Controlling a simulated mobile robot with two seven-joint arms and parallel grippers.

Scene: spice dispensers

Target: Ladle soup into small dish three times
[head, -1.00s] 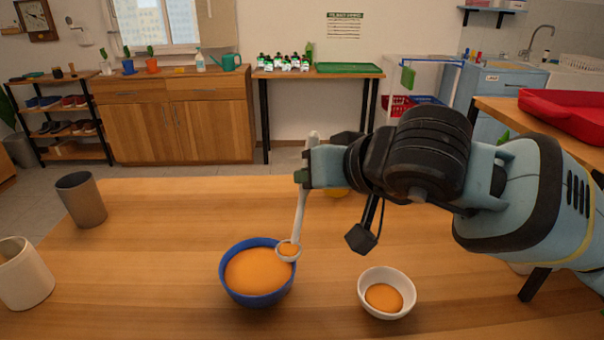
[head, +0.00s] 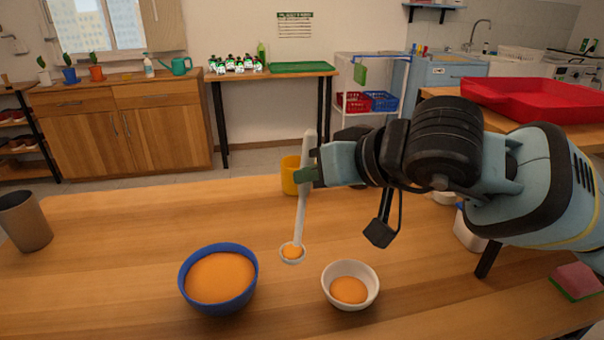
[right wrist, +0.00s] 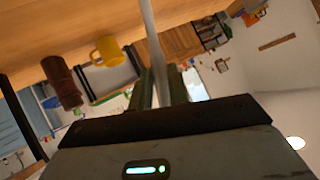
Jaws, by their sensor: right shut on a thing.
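A blue bowl (head: 219,280) full of orange soup stands on the wooden table. A small white dish (head: 350,286) to its right holds some orange soup. My right gripper (head: 310,175) is shut on the white ladle (head: 301,205), whose handle also shows in the right wrist view (right wrist: 152,40). The ladle hangs nearly upright with its cup low, between the bowl and the dish. The cup holds orange soup and appears clear of both. My left gripper is not in view.
A yellow mug (head: 291,176) stands behind the ladle, near the gripper. A brown cup (head: 25,221) stands at the table's left. A red tray (head: 535,97) lies on another surface at the right. The table's front middle is otherwise clear.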

